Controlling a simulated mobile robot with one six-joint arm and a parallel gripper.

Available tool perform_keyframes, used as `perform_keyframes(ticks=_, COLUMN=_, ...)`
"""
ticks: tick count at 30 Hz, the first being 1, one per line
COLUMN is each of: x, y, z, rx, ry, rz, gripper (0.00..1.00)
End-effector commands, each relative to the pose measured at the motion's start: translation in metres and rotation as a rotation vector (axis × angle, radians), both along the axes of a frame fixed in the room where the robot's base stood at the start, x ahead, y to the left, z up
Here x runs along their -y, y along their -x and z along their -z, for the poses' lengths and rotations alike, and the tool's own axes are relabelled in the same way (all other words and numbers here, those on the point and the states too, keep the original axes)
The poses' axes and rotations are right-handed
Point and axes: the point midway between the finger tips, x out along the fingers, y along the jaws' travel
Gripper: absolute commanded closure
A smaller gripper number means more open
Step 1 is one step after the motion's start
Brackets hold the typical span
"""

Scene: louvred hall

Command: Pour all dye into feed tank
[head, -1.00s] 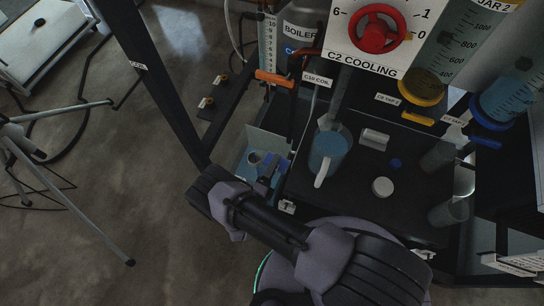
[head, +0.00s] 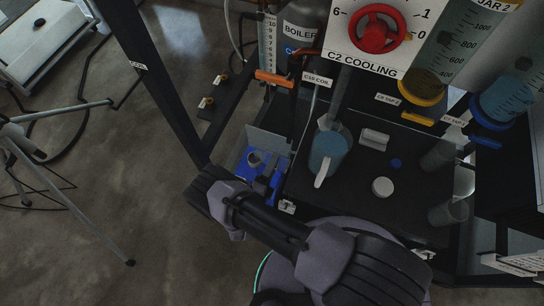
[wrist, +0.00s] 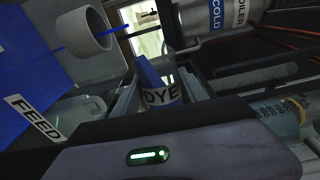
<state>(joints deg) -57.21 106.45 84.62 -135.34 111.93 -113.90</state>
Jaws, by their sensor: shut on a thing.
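My gripper (wrist: 160,92) is shut on a small container marked DYE (wrist: 163,94), with blue showing at its top in the wrist view. The container looks tilted, but the wrist view is itself tilted. The blue feed tank (wrist: 25,70), with a FEED label (wrist: 33,118), is at the left. Its round grey neck (wrist: 88,32) is open, and a thin blue streak (wrist: 118,27) shows by its mouth. In the head view my gripper (head: 268,178) is over the tank (head: 250,178), near its neck (head: 254,159). The dye left inside is hidden.
The boiler (head: 303,25) and red cooling valve (head: 376,30) are behind. A dark frame post (head: 160,80) is at the left.

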Motion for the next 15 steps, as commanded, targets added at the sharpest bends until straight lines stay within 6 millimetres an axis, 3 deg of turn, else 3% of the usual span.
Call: perform_keyframes(ticks=15, x=-0.0006, y=-0.0003, z=-0.0023, rx=-0.01, ry=0.022, rz=0.0, gripper=1.0)
